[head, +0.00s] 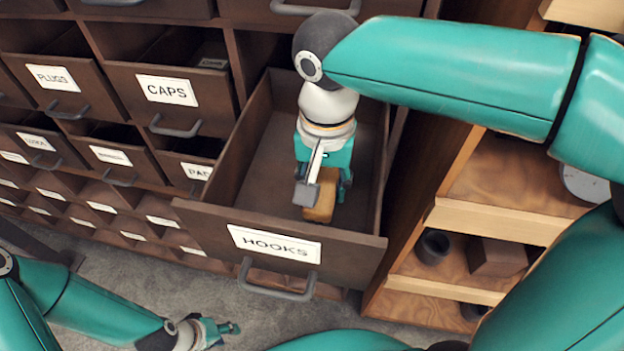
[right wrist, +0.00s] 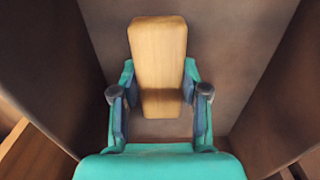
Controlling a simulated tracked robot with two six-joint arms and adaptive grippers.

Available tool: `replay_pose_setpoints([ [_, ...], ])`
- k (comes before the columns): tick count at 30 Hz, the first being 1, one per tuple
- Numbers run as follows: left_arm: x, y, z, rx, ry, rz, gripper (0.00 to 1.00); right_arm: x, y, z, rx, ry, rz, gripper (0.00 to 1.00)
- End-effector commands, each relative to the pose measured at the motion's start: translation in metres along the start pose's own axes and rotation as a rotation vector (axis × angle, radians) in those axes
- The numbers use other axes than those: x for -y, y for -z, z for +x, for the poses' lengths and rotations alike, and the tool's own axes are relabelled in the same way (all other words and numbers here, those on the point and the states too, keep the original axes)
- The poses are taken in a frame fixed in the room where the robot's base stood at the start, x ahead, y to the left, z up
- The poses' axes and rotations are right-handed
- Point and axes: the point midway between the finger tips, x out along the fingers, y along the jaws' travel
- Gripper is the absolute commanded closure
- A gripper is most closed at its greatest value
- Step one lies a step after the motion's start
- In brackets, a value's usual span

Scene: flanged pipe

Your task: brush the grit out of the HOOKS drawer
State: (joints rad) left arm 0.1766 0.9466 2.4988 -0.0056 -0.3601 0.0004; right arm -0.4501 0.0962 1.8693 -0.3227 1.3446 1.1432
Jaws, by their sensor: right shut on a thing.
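The HOOKS drawer (head: 357,249) is pulled out, with its white label on the front. My right gripper (head: 328,183) is down inside it, shut on a brush with a pale wooden body (head: 321,203). In the right wrist view the brush (right wrist: 158,62) stands out between the two fingers (right wrist: 160,98), above the brown drawer floor (right wrist: 228,50). Its bristles are hidden, so I cannot tell if they touch the floor. I cannot make out any grit. My left gripper (head: 217,331) is low at the left, outside the drawer, its jaws too small to judge.
The CAPS drawer (head: 172,98) and PLUGS drawer (head: 62,84) stand partly open to the left, with smaller labelled drawers below. At right are wooden shelves (head: 500,218) with a dark cup (head: 433,246) and a brown block (head: 496,257). Grey floor (head: 110,280) lies in front.

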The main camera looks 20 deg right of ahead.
Motion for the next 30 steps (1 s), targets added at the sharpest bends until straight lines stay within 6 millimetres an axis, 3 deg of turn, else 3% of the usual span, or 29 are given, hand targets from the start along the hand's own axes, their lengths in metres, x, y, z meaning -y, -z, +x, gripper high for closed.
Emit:
replay_pose_setpoints([
  [9,0.001,0.000,0.003,0.000,0.000,0.000,0.60,-0.015,0.000,0.000,0.000,0.000,0.000,1.00],
  [30,-0.003,0.000,-0.008,0.000,0.000,0.000,0.60,0.020,0.000,0.002,0.001,0.000,-0.001,1.00],
])
